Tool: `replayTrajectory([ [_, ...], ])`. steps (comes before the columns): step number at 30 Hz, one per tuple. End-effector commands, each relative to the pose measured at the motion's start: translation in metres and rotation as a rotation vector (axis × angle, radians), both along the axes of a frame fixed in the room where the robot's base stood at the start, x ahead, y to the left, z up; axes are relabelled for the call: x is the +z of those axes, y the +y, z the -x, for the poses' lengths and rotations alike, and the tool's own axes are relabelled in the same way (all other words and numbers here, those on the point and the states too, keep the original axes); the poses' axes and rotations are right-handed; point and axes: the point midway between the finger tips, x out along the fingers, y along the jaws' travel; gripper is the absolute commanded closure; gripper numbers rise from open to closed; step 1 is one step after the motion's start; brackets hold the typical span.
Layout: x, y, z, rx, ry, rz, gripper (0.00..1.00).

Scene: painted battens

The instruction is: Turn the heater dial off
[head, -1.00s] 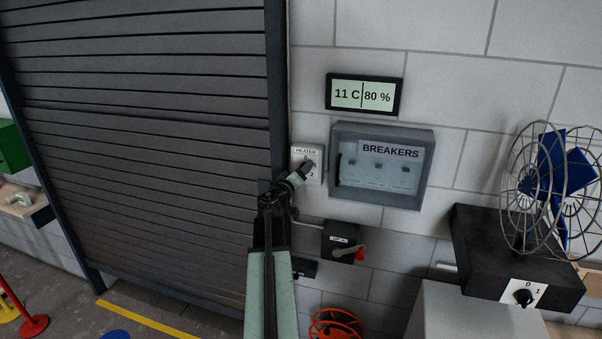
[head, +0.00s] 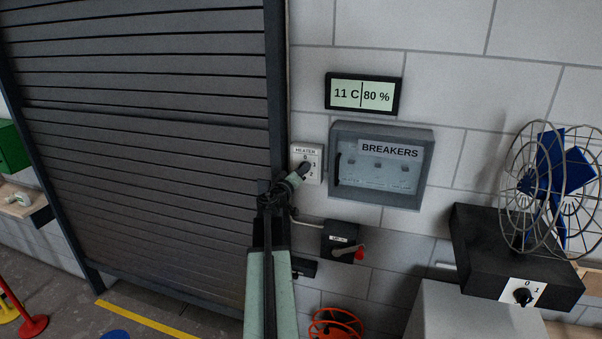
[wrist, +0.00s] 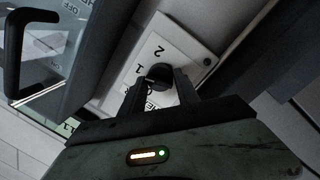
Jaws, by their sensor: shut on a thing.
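The heater plate (head: 310,152) is a small white panel marked HEATER with 0, 1 and 2, on the wall right of the shutter. It also shows tilted in the wrist view (wrist: 186,52). Its dial (wrist: 159,72) is a black knob. My gripper (wrist: 160,88) is shut on the dial, with one finger on each side of it. In the head view my gripper (head: 304,170) covers the dial. I cannot tell which number the dial points to, since the fingers hide part of it.
A clear-fronted breaker box (head: 425,175) with a dark handle stands close right of the heater plate. Below is a black switch box (head: 338,240) with a red-tipped lever. A caged fan (head: 548,185) is at far right. The grey shutter (head: 150,130) fills the left.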

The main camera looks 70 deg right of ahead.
Motion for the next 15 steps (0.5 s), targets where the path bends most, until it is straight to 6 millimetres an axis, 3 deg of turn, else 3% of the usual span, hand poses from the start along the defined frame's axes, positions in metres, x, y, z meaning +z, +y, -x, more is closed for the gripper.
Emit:
replayTrajectory([
  [15, 0.0009, -0.0008, -0.0018, 0.004, 0.06, 0.005, 1.0],
])
